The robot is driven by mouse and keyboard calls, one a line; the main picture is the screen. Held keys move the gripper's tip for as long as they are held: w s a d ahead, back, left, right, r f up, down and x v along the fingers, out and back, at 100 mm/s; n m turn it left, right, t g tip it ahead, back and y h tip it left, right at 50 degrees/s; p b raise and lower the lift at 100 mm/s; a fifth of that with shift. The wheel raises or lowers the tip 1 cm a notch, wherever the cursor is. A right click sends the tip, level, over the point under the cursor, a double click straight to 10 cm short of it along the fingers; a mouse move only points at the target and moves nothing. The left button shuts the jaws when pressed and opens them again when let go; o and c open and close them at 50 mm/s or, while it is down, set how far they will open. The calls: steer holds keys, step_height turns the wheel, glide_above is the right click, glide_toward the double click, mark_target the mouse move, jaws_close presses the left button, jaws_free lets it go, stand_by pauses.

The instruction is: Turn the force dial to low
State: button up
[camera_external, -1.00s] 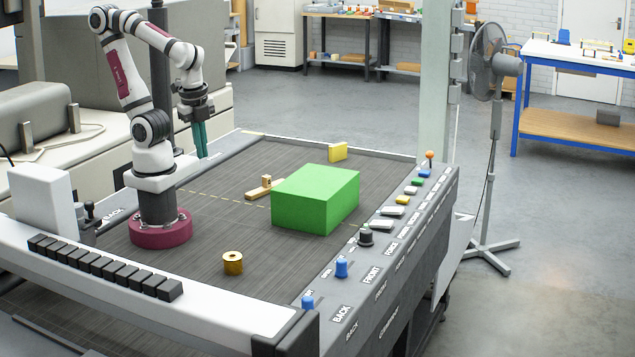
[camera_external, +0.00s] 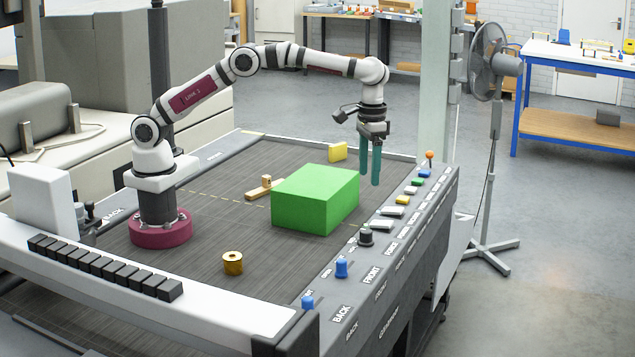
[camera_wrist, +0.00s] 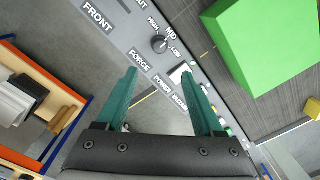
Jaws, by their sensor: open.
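The force dial is a black round knob (camera_external: 365,238) on the sloped front panel, beside the FORCE label. In the wrist view the force dial (camera_wrist: 159,44) has HIGH, MID and LOW printed around it; its exact pointer setting is too small to tell. My gripper (camera_external: 370,178) hangs fingers down above the panel side of the bed, beyond the green block and apart from the dial. Its two teal fingers are spread and empty. In the wrist view my gripper (camera_wrist: 160,73) has the dial past its fingertips.
A large green block (camera_external: 315,200) lies on the bed near the dial. White buttons (camera_external: 389,224) and coloured ones line the panel, with an orange-topped lever (camera_external: 430,156) at the far end. Blue knobs (camera_external: 341,268) sit nearer. A yellow block (camera_external: 338,152) and brass cylinder (camera_external: 232,263) are on the bed.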

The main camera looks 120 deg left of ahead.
mark_target(367, 230)
step_height(367, 230, down, 16)
steer(key=shift+s+a+r, duration=0.1)
steer(key=shift+r, duration=0.1)
jaws_close()
